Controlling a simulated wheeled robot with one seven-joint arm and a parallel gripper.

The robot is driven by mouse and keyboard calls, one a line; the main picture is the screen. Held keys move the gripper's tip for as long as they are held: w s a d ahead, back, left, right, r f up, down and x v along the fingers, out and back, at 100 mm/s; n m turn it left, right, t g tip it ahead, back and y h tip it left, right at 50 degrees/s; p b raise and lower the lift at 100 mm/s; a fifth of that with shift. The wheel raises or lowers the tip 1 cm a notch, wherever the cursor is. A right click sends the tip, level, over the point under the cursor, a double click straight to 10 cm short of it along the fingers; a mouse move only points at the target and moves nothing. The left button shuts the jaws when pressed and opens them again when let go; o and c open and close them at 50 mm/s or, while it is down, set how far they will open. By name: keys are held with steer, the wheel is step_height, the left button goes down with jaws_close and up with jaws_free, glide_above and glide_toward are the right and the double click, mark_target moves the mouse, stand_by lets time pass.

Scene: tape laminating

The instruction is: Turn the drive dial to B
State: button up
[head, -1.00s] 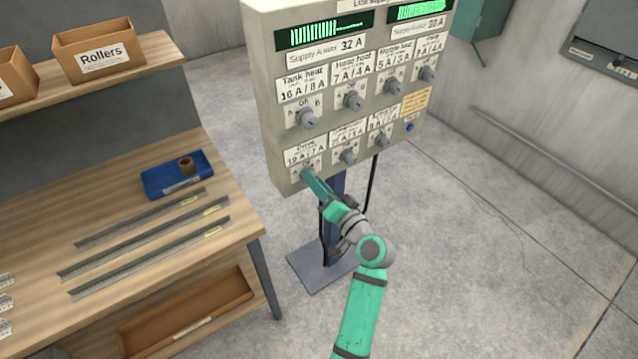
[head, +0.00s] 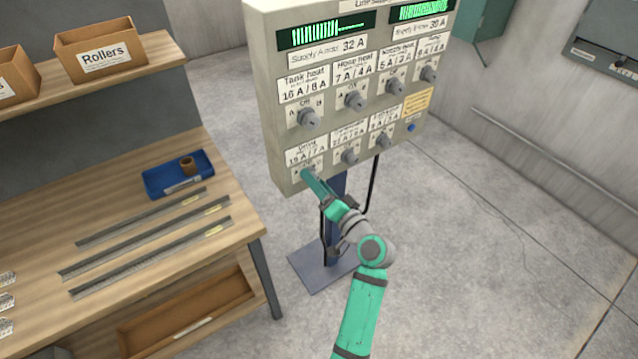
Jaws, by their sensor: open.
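The line supply panel (head: 291,131) is a beige box on a stand with two rows of dials. The drive dial's label (head: 306,153) is at the lower left of the panel. The drive dial itself is mostly hidden behind my gripper (head: 308,175), so its pointer cannot be read. My gripper is at the drive dial, with its fingertips close to the panel face. It is open. Whether the fingers touch the dial cannot be told from this view.
The tank heat dial (head: 309,118) is just above, and another dial (head: 349,156) is close on the right. A blue button (head: 411,128) is at the lower right. A workbench (head: 225,250) with a blue tray (head: 160,184) stands left.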

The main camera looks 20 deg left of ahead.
steer(key=v, duration=1)
steer(key=shift+s+d, duration=0.2)
steer(key=shift+d, duration=0.15)
